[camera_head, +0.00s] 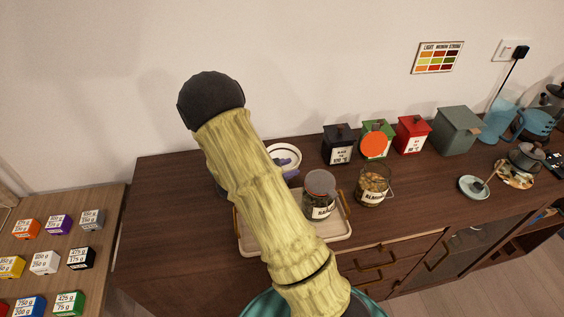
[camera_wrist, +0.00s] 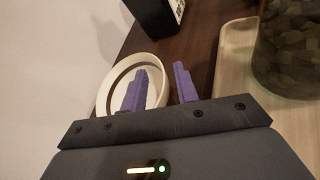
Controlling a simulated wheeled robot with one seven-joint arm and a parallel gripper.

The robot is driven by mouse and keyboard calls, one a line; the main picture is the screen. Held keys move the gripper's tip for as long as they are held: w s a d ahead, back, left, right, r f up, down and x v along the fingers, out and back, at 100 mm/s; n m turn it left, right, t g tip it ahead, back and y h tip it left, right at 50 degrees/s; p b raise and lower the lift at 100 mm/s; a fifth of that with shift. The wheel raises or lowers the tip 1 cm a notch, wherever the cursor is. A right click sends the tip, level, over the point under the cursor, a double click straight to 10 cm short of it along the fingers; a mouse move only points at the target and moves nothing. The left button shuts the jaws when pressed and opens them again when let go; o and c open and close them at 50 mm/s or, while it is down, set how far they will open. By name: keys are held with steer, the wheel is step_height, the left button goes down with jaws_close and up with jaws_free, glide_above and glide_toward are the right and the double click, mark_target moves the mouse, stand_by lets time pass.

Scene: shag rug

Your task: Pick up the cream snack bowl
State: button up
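The cream snack bowl (camera_head: 284,152) sits on the dark wooden cabinet top, behind the tray and partly hidden by my arm. In the wrist view the round, pale bowl (camera_wrist: 119,82) lies just ahead on the left. My gripper (camera_wrist: 160,68) is open, with two purple fingers apart. The left finger overlaps the bowl's inside and the right finger shows outside its right rim, over bare wood. I cannot tell whether either finger touches the bowl. In the head view only a bit of purple finger (camera_head: 290,174) shows beside the bowl; my arm hides the rest.
A beige tray (camera_head: 342,228) holds a lidded jar (camera_head: 319,190); another glass jar (camera_head: 373,184) stands right of it. Black (camera_head: 339,148), green (camera_head: 370,153) and red (camera_head: 411,134) canisters stand near the wall. At lower left, a lower surface carries several small coloured boxes (camera_head: 45,262).

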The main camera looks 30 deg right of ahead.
steer(key=shift+x, duration=0.85)
jaws_close()
